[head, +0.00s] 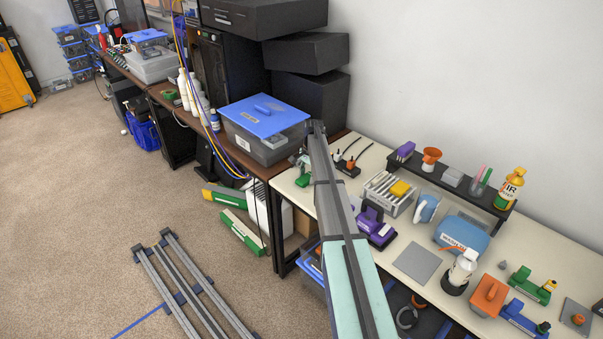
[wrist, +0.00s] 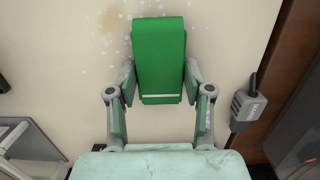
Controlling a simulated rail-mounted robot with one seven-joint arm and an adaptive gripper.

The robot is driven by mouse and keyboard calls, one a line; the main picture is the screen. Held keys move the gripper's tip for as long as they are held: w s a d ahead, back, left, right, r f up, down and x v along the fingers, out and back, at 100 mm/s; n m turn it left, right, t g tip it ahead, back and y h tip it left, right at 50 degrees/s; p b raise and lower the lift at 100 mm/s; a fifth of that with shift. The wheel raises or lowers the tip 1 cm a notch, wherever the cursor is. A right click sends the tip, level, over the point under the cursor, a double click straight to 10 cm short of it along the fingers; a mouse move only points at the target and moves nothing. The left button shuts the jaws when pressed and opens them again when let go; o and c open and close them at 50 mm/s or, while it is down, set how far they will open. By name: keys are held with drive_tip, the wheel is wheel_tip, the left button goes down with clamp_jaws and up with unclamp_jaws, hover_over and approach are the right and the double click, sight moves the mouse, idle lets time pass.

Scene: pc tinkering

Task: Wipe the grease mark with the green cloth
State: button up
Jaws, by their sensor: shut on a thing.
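My gripper (wrist: 160,84) is shut on the green cloth (wrist: 160,50), a folded green block with a pale stripe near its lower end. The cloth sits between the two fingers and extends beyond their tips in the wrist view. The grease mark (wrist: 114,14) is a faint brownish stain on the cream tabletop, just left of the cloth's far end at the top of the wrist view. Pale specks are scattered around it. I cannot tell whether the cloth touches the table. In the head view my arm largely hides this area.
A grey adapter-like box (wrist: 248,106) with a cable lies right of my gripper, near a dark brown edge. A grey rack (head: 388,193) and a purple device (head: 376,228) stand farther along the cream table. A blue-lidded bin (head: 265,127) stands on the adjoining brown desk.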

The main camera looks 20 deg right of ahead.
drive_tip(key=shift+w+d, duration=0.35)
drive_tip(key=shift+d, duration=0.5)
drive_tip(key=shift+d+r, duration=0.2)
drive_tip(key=shift+d, duration=0.05)
drive_tip(key=shift+a+r+p, duration=0.1)
drive_tip(key=shift+r+p, duration=1.6)
drive_tip(key=shift+r, duration=2.15)
